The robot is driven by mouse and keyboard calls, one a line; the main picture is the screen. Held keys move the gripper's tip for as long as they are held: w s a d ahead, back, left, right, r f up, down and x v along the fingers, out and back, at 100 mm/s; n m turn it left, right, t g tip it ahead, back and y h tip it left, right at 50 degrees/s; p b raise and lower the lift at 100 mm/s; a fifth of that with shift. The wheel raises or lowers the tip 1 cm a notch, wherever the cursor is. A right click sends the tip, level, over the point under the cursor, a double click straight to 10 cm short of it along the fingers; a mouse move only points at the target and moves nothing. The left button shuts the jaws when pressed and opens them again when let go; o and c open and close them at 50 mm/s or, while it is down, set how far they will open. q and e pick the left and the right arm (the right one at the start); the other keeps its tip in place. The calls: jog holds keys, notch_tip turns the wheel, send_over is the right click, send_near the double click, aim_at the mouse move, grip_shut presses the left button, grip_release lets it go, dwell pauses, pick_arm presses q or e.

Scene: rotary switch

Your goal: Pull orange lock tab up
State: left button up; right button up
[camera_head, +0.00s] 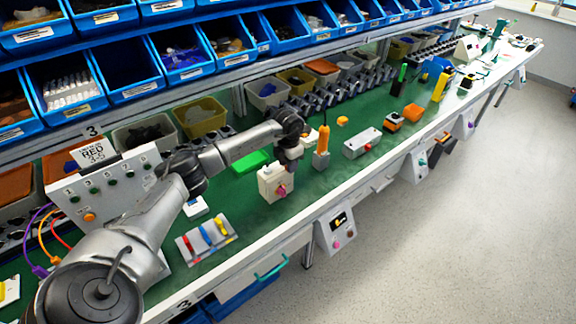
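A cream rotary switch box (268,184) with a pink-red knob (282,191) on its front stands on the green worktop. My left arm reaches in from the left. Its gripper (291,163) points down at the top right of the box. Its fingers are too small and dark to tell whether they are open or shut, or whether they touch the box. I cannot make out an orange lock tab on the box; the gripper may cover it. My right gripper is not in view.
An orange upright handle (323,138) on a grey base stands just right of the gripper. A grey box with buttons (362,143) is farther right. A panel with red, yellow and blue levers (207,238) lies front left. Blue bins (132,80) line the shelf above.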

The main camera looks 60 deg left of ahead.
pick_arm(q)
jog(key=c, duration=0.6)
jog(key=shift+r+p, duration=0.45)
jog(key=o, duration=0.8)
jog(key=shift+c, duration=0.2)
jog(key=shift+r, duration=0.1)
jog(key=shift+r+p, duration=2.65)
jog(key=shift+r, duration=0.3)
